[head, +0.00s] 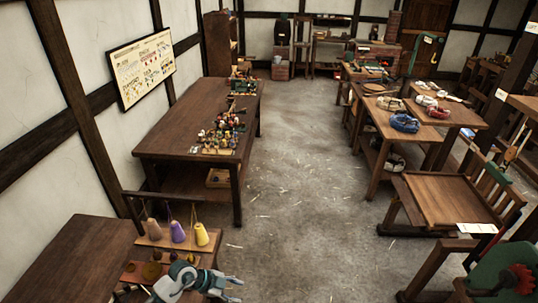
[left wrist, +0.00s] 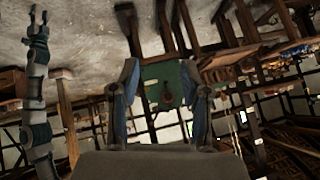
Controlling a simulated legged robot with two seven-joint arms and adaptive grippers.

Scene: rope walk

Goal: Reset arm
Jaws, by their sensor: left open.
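My left gripper (head: 236,287) is at the bottom of the head view, in front of a small board with coloured cones. Its fingers are spread and nothing is between them. In the left wrist view the two fingers of the same gripper (left wrist: 162,78) stand wide apart and empty. Another grey arm of mine, with a gripper (left wrist: 38,20) at its end, shows at the left edge of the left wrist view. It is small, and whether its fingers are open is unclear. No object is held by the left gripper.
A purple cone (head: 178,232) and a yellow cone (head: 201,235) stand on a board beside the left gripper. A dark table (head: 92,262) is at the lower left. A long workbench (head: 180,125) stands behind. The central floor (head: 300,190) is clear.

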